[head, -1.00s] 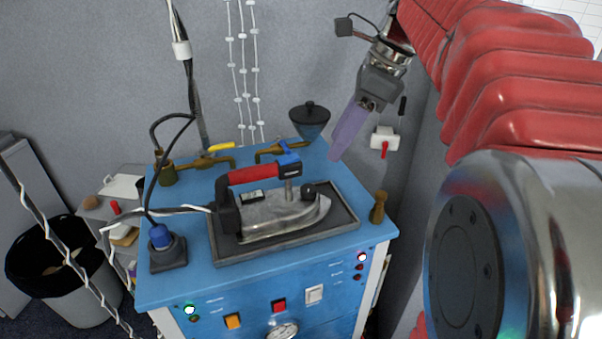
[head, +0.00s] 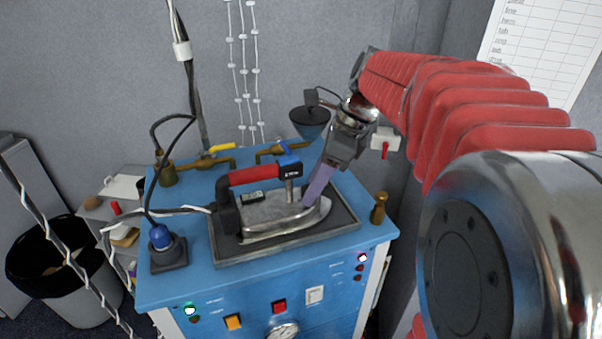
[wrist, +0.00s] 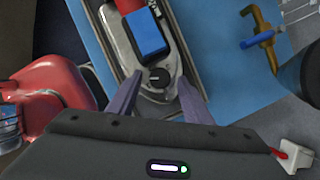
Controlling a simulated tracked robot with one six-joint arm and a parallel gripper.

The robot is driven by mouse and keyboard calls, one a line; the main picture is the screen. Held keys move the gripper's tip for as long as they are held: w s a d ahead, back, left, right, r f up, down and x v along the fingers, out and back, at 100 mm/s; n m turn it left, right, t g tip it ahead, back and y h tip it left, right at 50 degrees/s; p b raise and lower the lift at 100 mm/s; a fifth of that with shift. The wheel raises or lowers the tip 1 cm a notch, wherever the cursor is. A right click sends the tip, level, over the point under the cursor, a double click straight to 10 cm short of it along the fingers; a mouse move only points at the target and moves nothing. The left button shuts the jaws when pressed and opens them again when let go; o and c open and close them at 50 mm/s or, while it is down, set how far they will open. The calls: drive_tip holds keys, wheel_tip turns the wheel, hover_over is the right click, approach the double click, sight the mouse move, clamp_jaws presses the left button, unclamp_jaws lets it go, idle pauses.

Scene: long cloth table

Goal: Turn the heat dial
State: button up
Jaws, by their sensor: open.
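The iron (head: 280,212) with a red handle rests on a dark tray on the blue machine top in the head view. The heat dial is a small black round knob (wrist: 158,77) on the iron's metal top, seen in the wrist view. In the head view the knob is hidden behind my gripper (head: 308,203). My gripper is open, with its two purple fingers pointing down at the iron's front end. In the wrist view (wrist: 157,100) the fingers lie on either side of the knob, apart from it. I cannot tell their height above it.
The iron's cord runs left past a blue-capped fitting (head: 161,238). Brass valves (head: 208,161) and a dark funnel (head: 310,121) stand at the back. A small brass post (head: 379,207) stands at the right edge. Buttons and a gauge (head: 283,332) are on the front panel.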

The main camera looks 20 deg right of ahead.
drive_tip(key=shift+c, duration=0.4)
drive_tip(key=c, duration=1)
drive_tip(key=shift+w+n, duration=0.1)
drive_tip(key=shift+n, duration=0.3)
drive_tip(key=n, duration=0.1)
drive_tip(key=n+g, duration=0.1)
drive_tip(key=n, duration=0.1)
drive_tip(key=shift+w+d+y, duration=0.1)
drive_tip(key=shift+w+y, duration=0.15)
drive_tip(key=shift+y, duration=0.15)
drive_tip(key=n+g, duration=0.2)
drive_tip(key=n, duration=0.3)
drive_tip(key=shift+w, duration=0.2)
drive_tip(key=n, duration=0.1)
drive_tip(key=n+g, duration=0.1)
drive_tip(key=n, duration=0.1)
drive_tip(key=n+g, duration=0.1)
drive_tip(key=shift+w+n, duration=0.25)
drive_tip(key=shift+n, duration=0.05)
drive_tip(key=n, duration=0.1)
drive_tip(key=n+g+h, duration=0.1)
drive_tip(key=n, duration=0.2)
drive_tip(key=shift+w+a+n+h, duration=0.15)
drive_tip(key=shift+a+n+h, duration=0.15)
drive_tip(key=shift+n+h, duration=0.1)
